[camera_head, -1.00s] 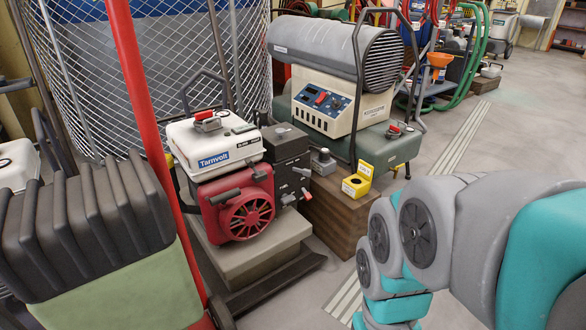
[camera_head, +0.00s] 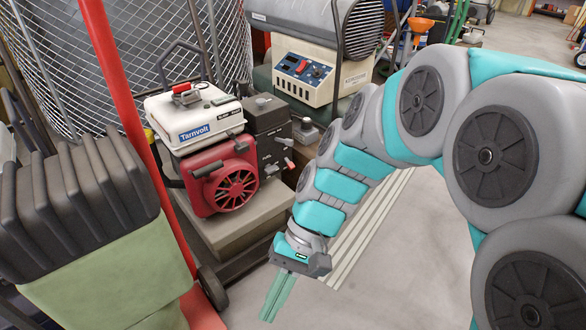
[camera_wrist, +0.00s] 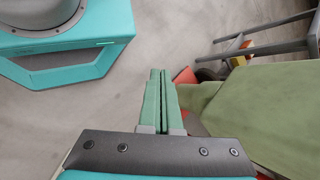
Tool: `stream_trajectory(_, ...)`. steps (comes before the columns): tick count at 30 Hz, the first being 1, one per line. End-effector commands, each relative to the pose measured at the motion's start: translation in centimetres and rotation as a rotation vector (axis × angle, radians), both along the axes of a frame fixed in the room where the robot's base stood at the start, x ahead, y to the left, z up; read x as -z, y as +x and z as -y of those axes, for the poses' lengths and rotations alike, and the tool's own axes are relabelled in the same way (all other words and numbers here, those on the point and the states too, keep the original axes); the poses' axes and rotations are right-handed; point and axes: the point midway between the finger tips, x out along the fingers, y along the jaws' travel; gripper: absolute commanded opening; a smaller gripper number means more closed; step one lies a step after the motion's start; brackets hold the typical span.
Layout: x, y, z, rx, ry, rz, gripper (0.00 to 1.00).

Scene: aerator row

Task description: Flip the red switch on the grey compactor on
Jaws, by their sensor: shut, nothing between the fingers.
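A machine with a white "Tarnvolt" cover, a red engine housing (camera_head: 222,180) and a dark grey control box (camera_head: 268,135) stands on a grey-beige base (camera_head: 220,232) in the head view. I take this to be the compactor. A small red-tipped control (camera_head: 289,163) sticks out from the box's right side; whether it is the switch, and its setting, I cannot tell. My gripper (camera_head: 268,312) points down in front of the machine's right side, below the box and apart from it. Its green fingers are together and empty, as the wrist view (camera_wrist: 161,75) also shows.
A light-green machine with black ribs (camera_head: 80,195) and a red bar (camera_head: 115,80) stands at left. Its green side (camera_wrist: 255,105) is close right of my fingers in the wrist view. A heater (camera_head: 310,70) stands behind. Floor (camera_head: 385,270) at right is clear.

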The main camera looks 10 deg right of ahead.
Motion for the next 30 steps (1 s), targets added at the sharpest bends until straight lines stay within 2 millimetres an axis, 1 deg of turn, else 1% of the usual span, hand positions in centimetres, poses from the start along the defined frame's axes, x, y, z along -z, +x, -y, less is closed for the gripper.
stream_trajectory(3, -0.5, 1.9, -2.2, 0.055, 0.091, -0.065, 0.0)
stream_trajectory(6, -1.1, 3.6, -3.9, 0.103, 0.168, -0.119, 0.0)
stream_trajectory(11, -1.9, 6.7, -6.2, 0.188, 0.289, -0.206, 0.0)
stream_trajectory(15, -2.5, 9.9, -7.8, 0.271, 0.394, -0.275, 0.0)
stream_trajectory(19, -2.9, 13.1, -8.8, 0.354, 0.488, -0.339, 0.0)
stream_trajectory(23, -3.0, 16.7, -9.3, 0.442, 0.579, -0.397, 0.0)
stream_trajectory(26, -2.9, 19.7, -9.4, 0.514, 0.649, -0.437, 0.0)
stream_trajectory(30, -2.3, 23.8, -8.9, 0.62, 0.74, -0.493, 0.0)
